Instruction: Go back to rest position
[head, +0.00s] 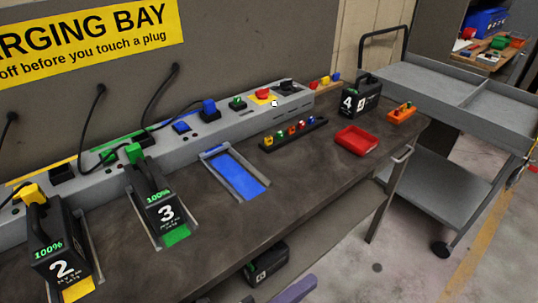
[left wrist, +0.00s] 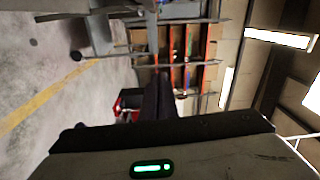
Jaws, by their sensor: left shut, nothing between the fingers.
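My left gripper (head: 296,289) shows only as a purple-grey finger piece at the bottom edge of the head view, in front of the bench and apart from it. In the left wrist view its dark fingers (left wrist: 159,97) are together, with nothing between them. My right gripper is in neither view.
The bench (head: 225,225) carries battery 2 (head: 62,250), battery 3 (head: 165,205), an empty blue bay (head: 238,173), a red tray (head: 357,141) and battery 4 (head: 361,97). A dark battery (head: 266,264) sits below. A grey cart (head: 440,95) stands right; floor is clear between.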

